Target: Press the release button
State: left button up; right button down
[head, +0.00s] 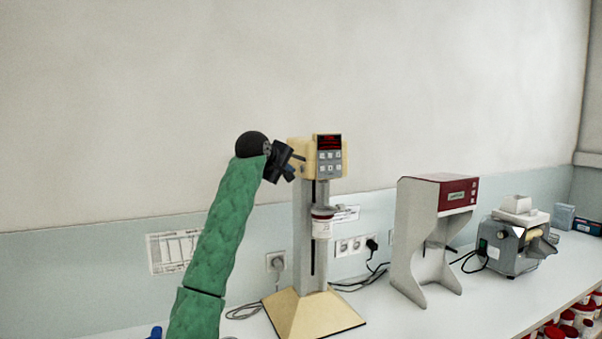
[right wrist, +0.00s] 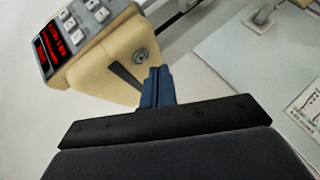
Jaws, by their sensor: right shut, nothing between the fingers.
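The cream mill (head: 303,151) is a cream-coloured head on a grey column with a cream base. Its front has a red display and grey keys (head: 330,160). In the right wrist view, the head's side (right wrist: 105,65) carries a round metal button-like part (right wrist: 140,56) and a dark narrow bar or slot (right wrist: 125,76). I cannot tell for sure which part is the release button. My right gripper (head: 290,169) is at the left side of the head. Its blue fingers (right wrist: 156,82) are shut and empty, just below the round part; contact cannot be told.
A white jar with a dark red band (head: 322,225) is held at the column. A grey stand with a red panel (head: 433,235) and a grey machine (head: 515,240) stand to the right. Cables and wall sockets (head: 350,246) are behind. The bench front (head: 430,318) is clear.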

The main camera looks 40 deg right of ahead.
pick_arm(q)
jog(key=shift+s+a, duration=0.1)
jog(key=shift+s, duration=0.45)
pick_arm(e)
jog(key=shift+s+d, duration=0.1)
jog(key=shift+d, duration=0.05)
pick_arm(q)
jog(key=shift+w+f+b, duration=0.55)
jog(key=shift+b, duration=0.15)
pick_arm(e)
jog(key=shift+s+d, duration=0.1)
jog(key=shift+d, duration=0.3)
dwell(0.9)
